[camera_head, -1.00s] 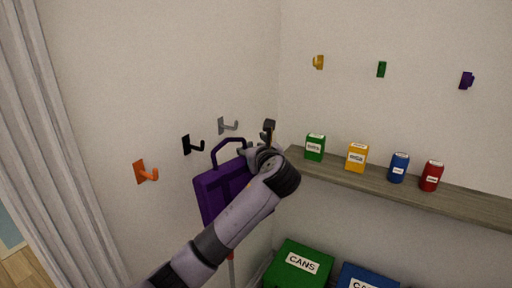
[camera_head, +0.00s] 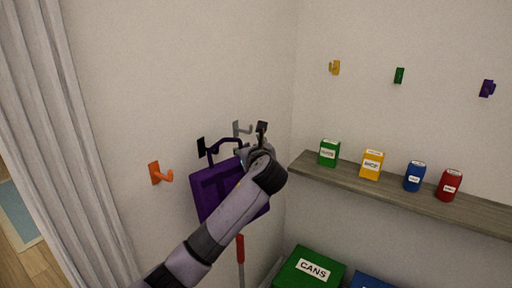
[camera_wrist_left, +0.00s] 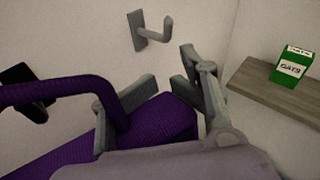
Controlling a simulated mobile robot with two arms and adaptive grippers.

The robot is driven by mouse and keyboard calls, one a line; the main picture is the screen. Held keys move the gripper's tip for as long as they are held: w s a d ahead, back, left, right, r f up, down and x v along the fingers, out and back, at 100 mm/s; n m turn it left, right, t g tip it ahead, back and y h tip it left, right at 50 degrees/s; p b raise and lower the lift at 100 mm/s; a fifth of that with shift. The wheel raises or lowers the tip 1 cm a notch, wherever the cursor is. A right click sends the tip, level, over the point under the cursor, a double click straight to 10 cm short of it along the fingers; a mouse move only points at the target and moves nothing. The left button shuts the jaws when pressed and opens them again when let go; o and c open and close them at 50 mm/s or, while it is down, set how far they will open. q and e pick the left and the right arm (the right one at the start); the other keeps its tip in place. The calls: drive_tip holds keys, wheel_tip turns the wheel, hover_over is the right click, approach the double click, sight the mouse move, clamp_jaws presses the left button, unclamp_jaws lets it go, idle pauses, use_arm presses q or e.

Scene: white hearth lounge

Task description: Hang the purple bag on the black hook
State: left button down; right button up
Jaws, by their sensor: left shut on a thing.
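The purple bag (camera_head: 210,192) hangs upright in my left gripper (camera_head: 258,138), in front of the left wall. The wrist view shows the left fingers (camera_wrist_left: 160,103) on either side of the bag's upper corner. The bag's handle (camera_head: 228,140) arches above its body. The black hook (camera_head: 201,147) is on the wall at the handle's left end and overlaps it in the head view. In the wrist view the black hook (camera_wrist_left: 22,92) shows partly behind the handle (camera_wrist_left: 60,87). I cannot tell whether the handle is over the hook's tip. My right gripper is not in view.
A grey hook (camera_head: 241,129) is just right of the black one, close to my left gripper. An orange hook (camera_head: 158,173) is to its left. A wooden shelf (camera_head: 410,198) with several containers is on the right wall, above a green bin (camera_head: 300,278).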

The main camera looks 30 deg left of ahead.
use_arm(q)
drive_tip(key=shift+w+a+f, duration=0.1)
drive_tip(key=shift+a+f, duration=0.7)
drive_tip(key=shift+a, duration=0.25)
drive_tip(key=shift+w+a+f, duration=0.1)
drive_tip(key=shift+a+f, duration=0.7)
drive_tip(key=shift+a, duration=0.25)
drive_tip(key=c, duration=0.5)
unclamp_jaws()
drive_tip(key=shift+f, duration=0.1)
